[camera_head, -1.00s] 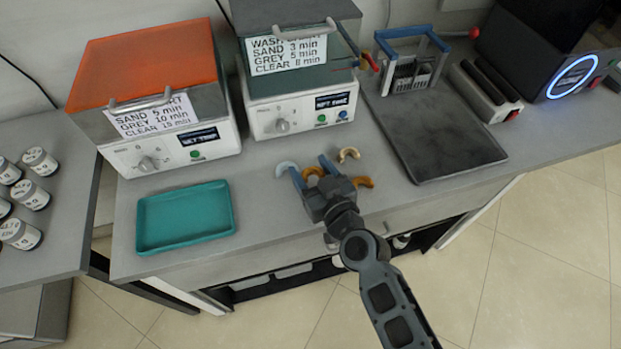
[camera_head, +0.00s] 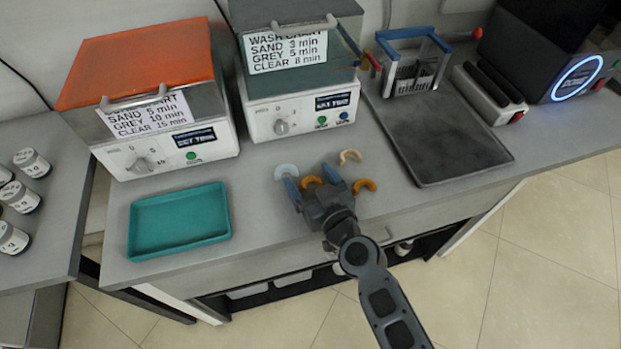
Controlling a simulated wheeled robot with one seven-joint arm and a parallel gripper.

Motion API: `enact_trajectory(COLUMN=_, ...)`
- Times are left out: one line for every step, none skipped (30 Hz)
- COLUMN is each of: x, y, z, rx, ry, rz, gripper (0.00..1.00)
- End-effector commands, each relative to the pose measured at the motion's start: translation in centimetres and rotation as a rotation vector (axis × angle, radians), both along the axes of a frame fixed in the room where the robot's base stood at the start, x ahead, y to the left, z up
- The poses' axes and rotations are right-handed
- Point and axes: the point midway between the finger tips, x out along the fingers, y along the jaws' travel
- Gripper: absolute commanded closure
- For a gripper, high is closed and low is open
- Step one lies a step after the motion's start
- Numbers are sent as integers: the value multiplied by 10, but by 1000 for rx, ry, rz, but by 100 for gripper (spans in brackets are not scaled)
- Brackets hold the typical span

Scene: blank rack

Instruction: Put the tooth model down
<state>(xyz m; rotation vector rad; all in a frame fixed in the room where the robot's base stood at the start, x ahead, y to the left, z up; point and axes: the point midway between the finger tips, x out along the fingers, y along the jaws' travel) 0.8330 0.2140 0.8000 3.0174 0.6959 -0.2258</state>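My gripper (camera_head: 312,180) is low over the front part of the grey bench, its two fingers spread apart. An orange, arch-shaped tooth model (camera_head: 310,181) shows between the fingers, partly hidden by the gripper; I see no finger clearly pressing on it. It appears to be at bench level. A beige one (camera_head: 350,156) lies behind and to the right. A darker orange one (camera_head: 364,185) lies close to the right.
A teal tray (camera_head: 180,222) sits to the left on the bench (camera_head: 255,205), with clear bench between. Two machines, one with an orange lid (camera_head: 140,62) and one with a dark green lid (camera_head: 300,70), stand behind. A dark mat (camera_head: 445,140) with a blue-handled basket (camera_head: 415,68) is at right.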

Motion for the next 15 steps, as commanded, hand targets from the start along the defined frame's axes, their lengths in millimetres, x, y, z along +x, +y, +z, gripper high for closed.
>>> enact_trajectory(x=0, y=0, z=0, rx=0, ry=0, rz=0, gripper=12)
enact_trajectory(x=0, y=0, z=0, rx=0, ry=0, rz=0, gripper=12)
enact_trajectory(x=0, y=0, z=0, rx=0, ry=0, rz=0, gripper=12)
enact_trajectory(x=0, y=0, z=0, rx=0, ry=0, rz=0, gripper=12)
enact_trajectory(x=0, y=0, z=0, rx=0, ry=0, rz=0, gripper=12)
enact_trajectory(x=0, y=0, z=0, rx=0, ry=0, rz=0, gripper=12)
enact_trajectory(x=0, y=0, z=0, rx=0, ry=0, rz=0, gripper=12)
enact_trajectory(x=0, y=0, z=1, rx=0, ry=0, rz=0, gripper=12)
enact_trajectory(x=0, y=0, z=2, rx=0, ry=0, rz=0, gripper=12)
enact_trajectory(x=0, y=0, z=4, rx=0, ry=0, rz=0, gripper=12)
enact_trajectory(x=0, y=0, z=5, rx=-1, ry=0, rz=0, gripper=12)
enact_trajectory(x=-5, y=-2, z=3, rx=-1, ry=0, rz=0, gripper=12)
enact_trajectory(x=-8, y=-4, z=3, rx=-2, ry=1, rz=0, gripper=12)
enact_trajectory(x=-12, y=-6, z=3, rx=-2, ry=1, rz=-1, gripper=12)
enact_trajectory(x=-18, y=-9, z=4, rx=-2, ry=1, rz=-1, gripper=12)
